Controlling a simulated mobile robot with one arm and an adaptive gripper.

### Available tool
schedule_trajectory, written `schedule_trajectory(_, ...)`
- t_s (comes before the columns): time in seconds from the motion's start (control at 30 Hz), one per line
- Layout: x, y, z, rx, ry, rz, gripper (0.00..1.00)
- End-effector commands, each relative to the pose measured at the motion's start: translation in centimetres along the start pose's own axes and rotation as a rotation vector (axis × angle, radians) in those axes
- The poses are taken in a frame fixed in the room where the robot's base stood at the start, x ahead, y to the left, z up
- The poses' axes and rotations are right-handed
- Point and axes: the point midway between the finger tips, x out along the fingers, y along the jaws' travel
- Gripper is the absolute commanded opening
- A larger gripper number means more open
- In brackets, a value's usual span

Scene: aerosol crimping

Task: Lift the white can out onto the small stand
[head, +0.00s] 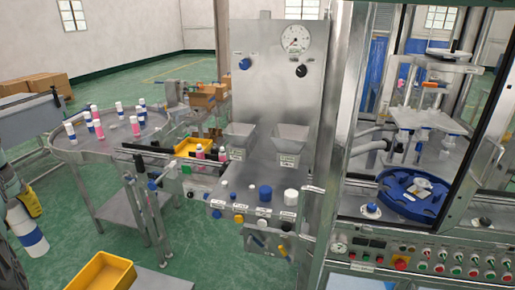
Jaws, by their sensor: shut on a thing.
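A white can with blue bands (29,232) shows at the lower left edge, roughly upright and clear of any surface I can make out. My gripper (28,204), a dark shape with a yellow part at the left edge, is above it and seems shut around its upper part. The fingers are partly cut off by the frame, so the exact grip is hard to see. I cannot clearly pick out the small stand. A small round fitting with a blue top (371,209) stands inside the machine at right, beside a blue star-shaped carousel (396,205).
A round steel table (92,150) carries several white, blue and pink cans. An empty-looking yellow tray (101,273) is at the lower left. A steel panel with a gauge (295,39) and two hoppers (239,137) stands mid-view. Metal posts (345,120) frame the machine.

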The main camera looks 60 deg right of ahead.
Motion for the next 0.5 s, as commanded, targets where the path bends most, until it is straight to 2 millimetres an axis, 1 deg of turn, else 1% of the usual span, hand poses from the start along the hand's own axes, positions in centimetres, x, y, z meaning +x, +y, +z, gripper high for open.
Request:
schedule_trajectory(0.03, 0.5, 0.1, 0.0, 0.001, 0.0, 0.001, 0.0)
schedule_trajectory(0.37, 2.8, 0.8, 0.1, 0.017, -0.005, -0.003, 0.0)
schedule_trajectory(0.5, 4.3, 1.1, 0.1, 0.025, -0.002, -0.004, 0.0)
